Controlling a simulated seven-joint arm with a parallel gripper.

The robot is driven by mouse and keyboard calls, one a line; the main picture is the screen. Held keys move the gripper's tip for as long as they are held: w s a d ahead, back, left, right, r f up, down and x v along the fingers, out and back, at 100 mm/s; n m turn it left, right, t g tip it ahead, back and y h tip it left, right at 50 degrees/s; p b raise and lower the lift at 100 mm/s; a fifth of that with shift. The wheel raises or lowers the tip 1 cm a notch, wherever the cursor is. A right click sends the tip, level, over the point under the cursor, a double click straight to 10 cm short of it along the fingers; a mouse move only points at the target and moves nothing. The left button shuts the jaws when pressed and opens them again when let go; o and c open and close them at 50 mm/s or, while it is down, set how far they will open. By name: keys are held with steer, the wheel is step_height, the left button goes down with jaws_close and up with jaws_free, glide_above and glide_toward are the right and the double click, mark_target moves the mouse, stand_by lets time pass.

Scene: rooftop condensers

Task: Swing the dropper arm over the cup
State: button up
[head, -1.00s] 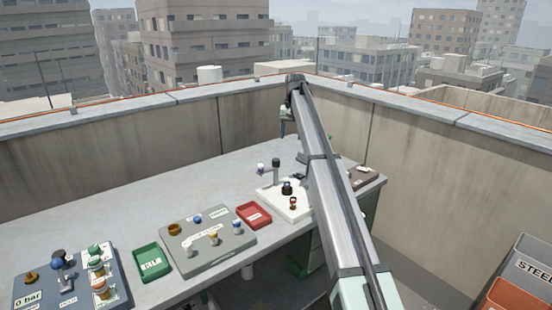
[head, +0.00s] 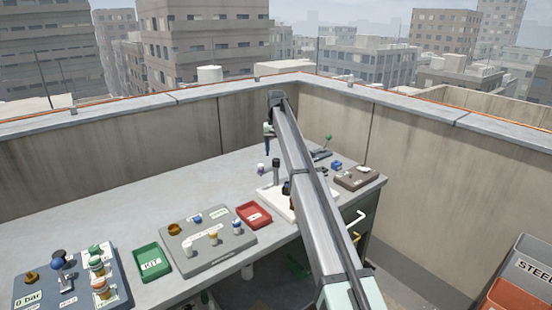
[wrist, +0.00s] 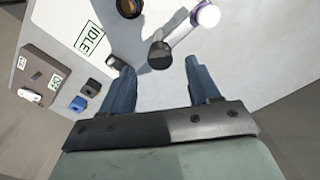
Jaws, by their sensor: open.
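The dropper arm shows in the wrist view as a pale bar (wrist: 181,36) running from a dark round-capped post (wrist: 160,54) to a purple and white end (wrist: 205,18) at upper right. In the head view the dark post (head: 276,164) stands on a white board (head: 268,191), its purple end at left. A dark round cup-like thing with a brown inside (wrist: 129,7) is cut by the wrist view's top edge. My gripper (wrist: 160,68) is open, its blue fingers on either side of the post's cap; contact cannot be told. In the head view my arm hides much of the board.
The board bears an IDLE label (wrist: 90,42). A brown box (wrist: 42,85) and small blue block (wrist: 78,104) lie to its left in the wrist view. In the head view, a red tray (head: 254,215), grey panel (head: 207,241) and green KIT tray (head: 153,262) stand left. Walls border the bench.

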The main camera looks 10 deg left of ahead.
mark_target(276, 160)
steer(key=shift+f, duration=1.9)
steer(key=shift+c, duration=0.4)
jaws_close()
